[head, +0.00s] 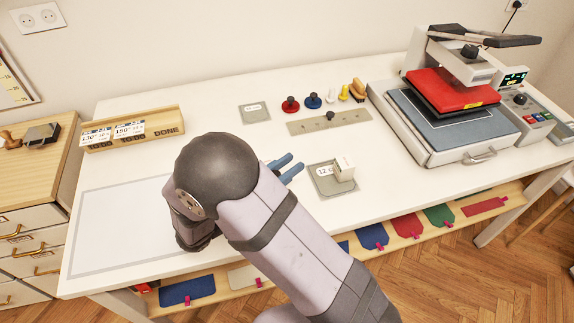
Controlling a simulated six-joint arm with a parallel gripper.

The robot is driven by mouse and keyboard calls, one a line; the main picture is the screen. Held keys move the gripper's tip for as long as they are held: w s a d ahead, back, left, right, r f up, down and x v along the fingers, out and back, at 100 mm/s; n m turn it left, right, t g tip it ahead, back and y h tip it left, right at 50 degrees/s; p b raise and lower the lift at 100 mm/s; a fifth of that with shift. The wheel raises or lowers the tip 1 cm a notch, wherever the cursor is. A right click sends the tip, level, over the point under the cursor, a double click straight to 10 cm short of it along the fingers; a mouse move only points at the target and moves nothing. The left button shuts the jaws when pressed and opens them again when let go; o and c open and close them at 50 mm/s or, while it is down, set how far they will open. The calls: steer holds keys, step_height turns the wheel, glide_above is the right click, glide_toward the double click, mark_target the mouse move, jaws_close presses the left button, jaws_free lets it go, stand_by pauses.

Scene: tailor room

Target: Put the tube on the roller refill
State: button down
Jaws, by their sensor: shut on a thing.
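My gripper (297,165) shows only as two blue fingers reaching out from behind my arm, above the middle of the table. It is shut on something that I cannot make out. A small white block-like thing (344,168) stands on a grey square plate (322,187) with a label starting "12", just right of the fingers and apart from them. I cannot tell for sure which thing is the tube or the roller refill. Small white (326,100) and yellow (344,93) pieces stand at the back of the table.
A heat press (450,110) fills the right end. Another labelled grey plate (254,121) and a wooden tray (165,131) lie further left. The front-left sheet (125,220) is clear.

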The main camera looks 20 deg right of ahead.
steer(key=shift+f, duration=0.15)
steer(key=c, duration=1.5)
jaws_free()
steer(key=shift+c, duration=0.2)
steer(key=shift+a, duration=0.1)
steer(key=b+v, duration=0.4)
steer(key=v, duration=0.8)
steer(key=shift+w, duration=0.1)
